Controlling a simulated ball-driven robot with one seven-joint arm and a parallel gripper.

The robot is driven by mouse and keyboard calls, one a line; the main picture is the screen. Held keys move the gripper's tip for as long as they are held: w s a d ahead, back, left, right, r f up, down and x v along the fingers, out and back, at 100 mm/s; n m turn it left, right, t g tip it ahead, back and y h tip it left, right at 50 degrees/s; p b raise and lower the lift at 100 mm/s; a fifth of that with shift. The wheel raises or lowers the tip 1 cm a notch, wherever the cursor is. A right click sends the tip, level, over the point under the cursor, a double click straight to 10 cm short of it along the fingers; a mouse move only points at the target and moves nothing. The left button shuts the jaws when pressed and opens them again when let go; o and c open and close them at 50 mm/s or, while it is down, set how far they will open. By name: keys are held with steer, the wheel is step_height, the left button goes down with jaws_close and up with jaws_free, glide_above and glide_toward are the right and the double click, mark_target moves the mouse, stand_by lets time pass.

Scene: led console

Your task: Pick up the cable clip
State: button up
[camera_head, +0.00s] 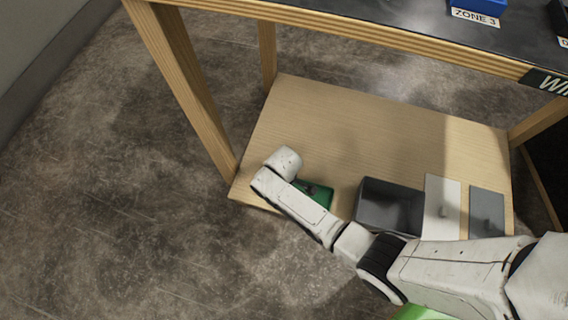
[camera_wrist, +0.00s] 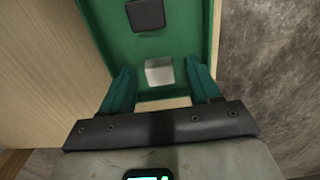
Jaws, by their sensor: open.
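In the wrist view, my gripper (camera_wrist: 160,70) is open, with its two green fingers pointing into a green tray (camera_wrist: 100,25). A small pale grey block (camera_wrist: 159,72) lies on the tray floor between the fingertips in this view, with a gap on each side. A black squarish piece (camera_wrist: 146,14) lies farther in. I cannot tell for sure which of these is the cable clip. In the head view, the green tray (camera_head: 322,193) shows partly behind my arm, and my gripper is hidden there.
The tray sits on a wooden lower shelf (camera_head: 350,130) under a dark-topped table (camera_head: 400,28). To its right are a dark grey bin (camera_head: 388,205), a white pad (camera_head: 440,190) and a grey pad (camera_head: 487,205). A wooden leg (camera_head: 185,90) stands left of my arm.

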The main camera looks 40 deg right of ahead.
steer(key=shift+r, duration=0.1)
steer(key=c, duration=1.1)
steer(key=shift+r, duration=0.1)
step_height(320, 180, up, 4)
steer(key=p, duration=0.2)
steer(key=shift+s+p, duration=0.1)
steer(key=shift+p, duration=0.3)
steer(key=s+r+p, duration=0.3)
steer(key=s, duration=0.1)
steer(key=s+d+r+p, duration=0.1)
steer(key=s+r+p, duration=0.1)
steer(key=s, duration=0.3)
steer(key=s+r+p, duration=0.3)
steer(key=s, duration=0.1)
steer(key=shift+s+d+r+p, duration=0.25)
steer(key=shift+s+r+p, duration=0.1)
steer(key=shift+s+r, duration=0.05)
